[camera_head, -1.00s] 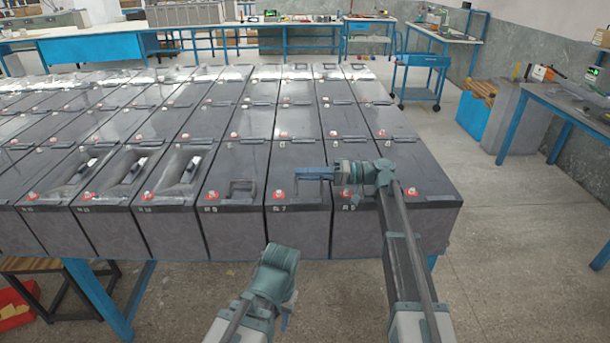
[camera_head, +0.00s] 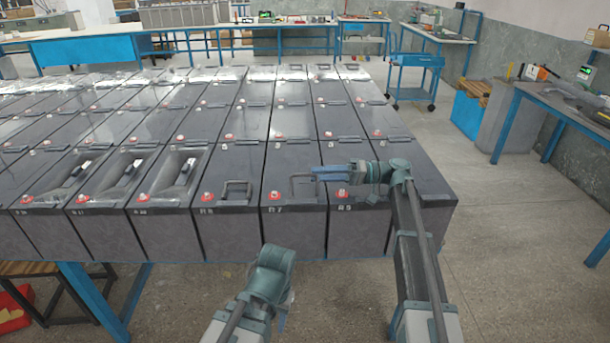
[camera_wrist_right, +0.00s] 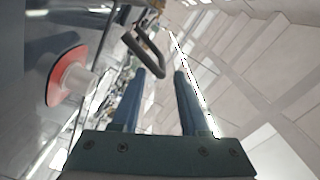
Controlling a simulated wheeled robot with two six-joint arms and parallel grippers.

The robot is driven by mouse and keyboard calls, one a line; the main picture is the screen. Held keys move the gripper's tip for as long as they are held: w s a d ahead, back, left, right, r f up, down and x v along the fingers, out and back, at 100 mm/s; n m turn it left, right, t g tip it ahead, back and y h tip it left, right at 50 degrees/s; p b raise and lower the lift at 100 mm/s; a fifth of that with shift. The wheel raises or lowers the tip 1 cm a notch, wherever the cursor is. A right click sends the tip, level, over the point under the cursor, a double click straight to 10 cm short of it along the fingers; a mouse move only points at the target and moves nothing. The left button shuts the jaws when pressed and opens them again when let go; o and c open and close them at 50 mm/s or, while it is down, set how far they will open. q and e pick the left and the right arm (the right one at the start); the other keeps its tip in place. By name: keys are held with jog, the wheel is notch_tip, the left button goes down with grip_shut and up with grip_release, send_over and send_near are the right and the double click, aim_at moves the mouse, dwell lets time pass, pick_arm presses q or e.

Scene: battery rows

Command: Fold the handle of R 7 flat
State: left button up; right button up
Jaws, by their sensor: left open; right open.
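In the right wrist view the handle (camera_wrist_right: 151,55) stands out from the top as a bent bar, just beyond my open fingers (camera_wrist_right: 160,73) and not gripped. The exact handle angle is hard to tell. My right gripper is open and points left above the R 7 and R 5 edge. My left gripper (camera_head: 283,320) is open and empty, low in front of the table.
A red terminal cap (camera_wrist_right: 68,75) sits close to my right gripper. R 8 (camera_head: 228,230), with its own handle (camera_head: 238,186), is left of R 7. Batteries fill the table behind; floor is free in front.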

jog(key=d, duration=0.8)
